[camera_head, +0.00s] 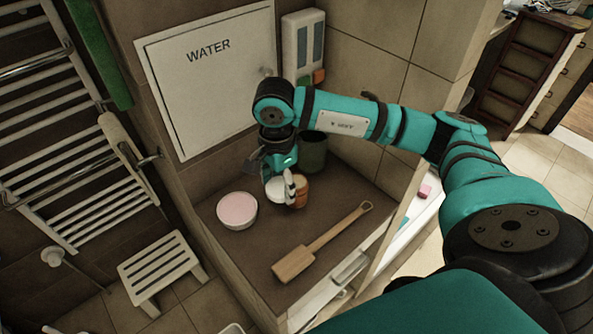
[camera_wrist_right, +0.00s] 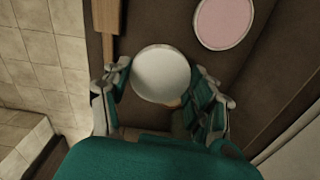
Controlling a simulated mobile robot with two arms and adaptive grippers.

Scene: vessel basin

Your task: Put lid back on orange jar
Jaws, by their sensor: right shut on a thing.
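The orange jar (camera_head: 300,190) stands on the brown counter, beside and partly behind my right gripper in the head view. My right gripper (camera_head: 281,188) points down and is shut on a round white lid (camera_head: 275,191). In the right wrist view the lid (camera_wrist_right: 161,74) sits between the two fingers of the gripper (camera_wrist_right: 163,88). A small orange edge of the jar (camera_wrist_right: 173,105) shows under the lid there. The lid overlaps the jar in that view; I cannot tell whether they touch. My left gripper is not in view.
A pink-topped white bowl (camera_head: 237,210) stands left of the jar on the counter (camera_head: 262,250). A wooden brush (camera_head: 315,247) lies in front. A dark green cup (camera_head: 313,152) stands behind the jar. A wall with a WATER panel (camera_head: 210,85) bounds the back.

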